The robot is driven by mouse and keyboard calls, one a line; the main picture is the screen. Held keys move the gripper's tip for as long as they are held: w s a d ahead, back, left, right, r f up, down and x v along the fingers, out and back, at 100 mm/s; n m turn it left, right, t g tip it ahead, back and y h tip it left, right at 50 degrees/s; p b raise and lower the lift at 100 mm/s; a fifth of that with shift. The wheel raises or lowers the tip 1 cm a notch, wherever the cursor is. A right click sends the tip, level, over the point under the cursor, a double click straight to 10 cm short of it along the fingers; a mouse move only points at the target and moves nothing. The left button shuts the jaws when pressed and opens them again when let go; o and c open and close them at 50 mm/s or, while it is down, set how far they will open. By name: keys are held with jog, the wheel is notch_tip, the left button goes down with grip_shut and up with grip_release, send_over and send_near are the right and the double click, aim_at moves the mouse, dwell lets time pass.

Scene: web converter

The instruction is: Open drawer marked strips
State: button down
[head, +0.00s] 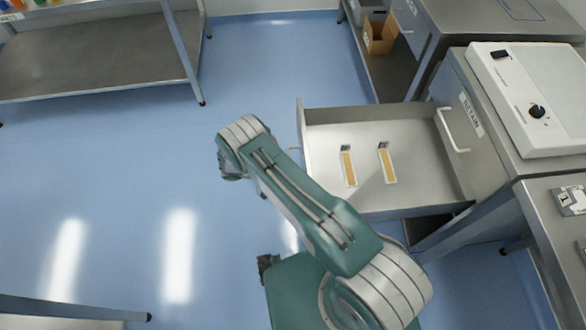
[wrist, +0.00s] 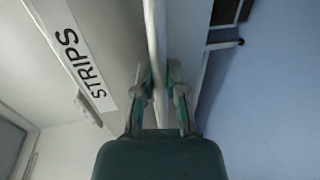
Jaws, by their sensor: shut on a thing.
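The open drawer (head: 330,130) is pulled well out of the cabinet in the head view, with two yellowish strips (head: 349,167) (head: 387,163) lying inside. The STRIPS label (wrist: 82,62) shows on a pale drawer front at the left of the wrist view. A pale bar (wrist: 155,45), which looks like the drawer's handle, runs down between the fingertips. My gripper (wrist: 160,88) is shut on this bar, one finger on each side. In the head view my arm crosses in front of the drawer's near left corner and hides the fingers and the handle they hold.
Above the open drawer is a closed drawer marked RETAN (head: 470,114) with its own handle (head: 453,132). A white device (head: 530,95) stands on the cabinet. A shelf table (head: 95,75) is at upper left. Blue floor (head: 130,170) to the left is clear.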

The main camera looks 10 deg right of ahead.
jog(key=shift+s+f, duration=0.15)
jog(key=shift+f, duration=0.1)
jog(key=c, duration=0.7)
grip_release()
jog(key=shift+a, duration=0.1)
jog(key=shift+r, duration=0.15)
jog(key=shift+a, duration=0.15)
jog(key=shift+w+v, duration=0.2)
jog(key=shift+v, duration=5.65)
